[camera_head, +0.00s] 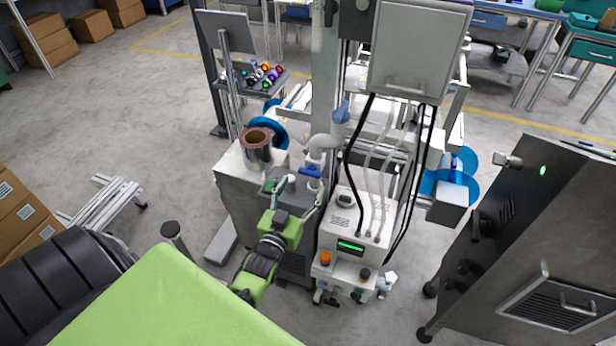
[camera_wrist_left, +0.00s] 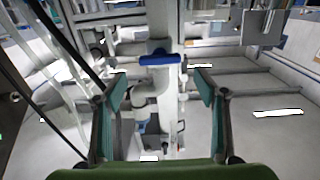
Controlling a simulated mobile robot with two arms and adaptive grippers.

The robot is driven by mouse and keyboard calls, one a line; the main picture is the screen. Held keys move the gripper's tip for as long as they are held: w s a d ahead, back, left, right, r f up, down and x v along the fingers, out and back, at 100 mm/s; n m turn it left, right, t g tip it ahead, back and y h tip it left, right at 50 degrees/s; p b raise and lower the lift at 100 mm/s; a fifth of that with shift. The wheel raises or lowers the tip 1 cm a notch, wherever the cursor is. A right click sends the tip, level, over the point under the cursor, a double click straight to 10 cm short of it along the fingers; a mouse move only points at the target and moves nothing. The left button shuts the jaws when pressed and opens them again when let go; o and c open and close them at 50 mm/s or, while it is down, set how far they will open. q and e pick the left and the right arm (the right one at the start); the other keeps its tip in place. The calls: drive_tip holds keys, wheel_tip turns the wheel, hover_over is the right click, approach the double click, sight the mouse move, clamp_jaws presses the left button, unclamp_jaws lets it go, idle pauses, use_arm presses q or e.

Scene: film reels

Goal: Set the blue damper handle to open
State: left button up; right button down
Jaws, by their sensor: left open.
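The blue damper handle (camera_head: 309,172) is a short bar on the pale vertical pipe of the machine. In the left wrist view the blue handle (camera_wrist_left: 160,59) lies crosswise over the pipe, roughly level. My left gripper (camera_head: 305,184) is open, with its fingers just in front of the handle. In the left wrist view the two teal fingertips of the gripper (camera_wrist_left: 162,84) stand wide apart, one on each side of the pipe, with the handle ahead between them. I see no contact with the handle. My right gripper is not in view.
A second blue fitting (camera_head: 341,112) sits higher on the pipework. A copper-coloured roll (camera_head: 256,147) stands on the grey cabinet to the left. A white control box (camera_head: 352,225) with black hoses stands close on the right. A dark metal cabinet (camera_head: 530,240) is further right.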

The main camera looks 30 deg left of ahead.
sight(309, 174)
use_arm(q)
drive_tip(key=x, duration=0.4)
drive_tip(key=shift+w, duration=0.4)
drive_tip(key=c, duration=1.1)
